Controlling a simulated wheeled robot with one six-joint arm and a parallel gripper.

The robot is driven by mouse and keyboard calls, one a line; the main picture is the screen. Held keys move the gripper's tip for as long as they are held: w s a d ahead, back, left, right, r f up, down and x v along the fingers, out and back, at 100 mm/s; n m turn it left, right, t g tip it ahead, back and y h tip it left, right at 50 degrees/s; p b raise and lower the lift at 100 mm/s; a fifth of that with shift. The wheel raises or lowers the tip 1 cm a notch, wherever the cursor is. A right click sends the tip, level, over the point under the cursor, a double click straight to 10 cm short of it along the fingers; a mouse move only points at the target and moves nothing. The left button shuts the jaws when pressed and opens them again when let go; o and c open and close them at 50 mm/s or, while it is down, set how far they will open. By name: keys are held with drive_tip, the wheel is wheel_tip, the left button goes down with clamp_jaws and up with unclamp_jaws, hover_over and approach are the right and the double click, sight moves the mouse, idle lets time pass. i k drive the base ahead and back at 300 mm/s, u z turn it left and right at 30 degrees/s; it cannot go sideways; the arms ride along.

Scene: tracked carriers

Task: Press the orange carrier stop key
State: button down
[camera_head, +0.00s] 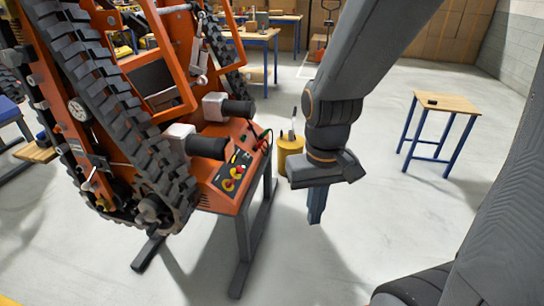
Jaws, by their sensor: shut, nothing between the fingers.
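The orange tracked carrier (228,128) stands tilted up on the left. Its sloping control panel (243,160) faces me below two black handle grips. On the panel are small red and yellow round controls; one red-on-yellow key (228,185) sits near the lower edge, and another (237,171) is just above it. Which one is the stop key is too small to tell. My gripper (315,219) points down over the floor, to the right of the panel and apart from it. Its fingers are shut and hold nothing.
A dark stand (244,235) supports the panel end of the carrier. A yellow cylinder (287,152) with an upright lever stands behind my gripper. A small wooden table (447,103) with blue legs is at the right. Floor between is clear. Workbenches (262,36) stand behind.

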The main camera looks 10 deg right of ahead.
sight(240, 169)
drive_tip(key=z, duration=0.05)
drive_tip(key=i, duration=1)
drive_tip(key=u, duration=0.35)
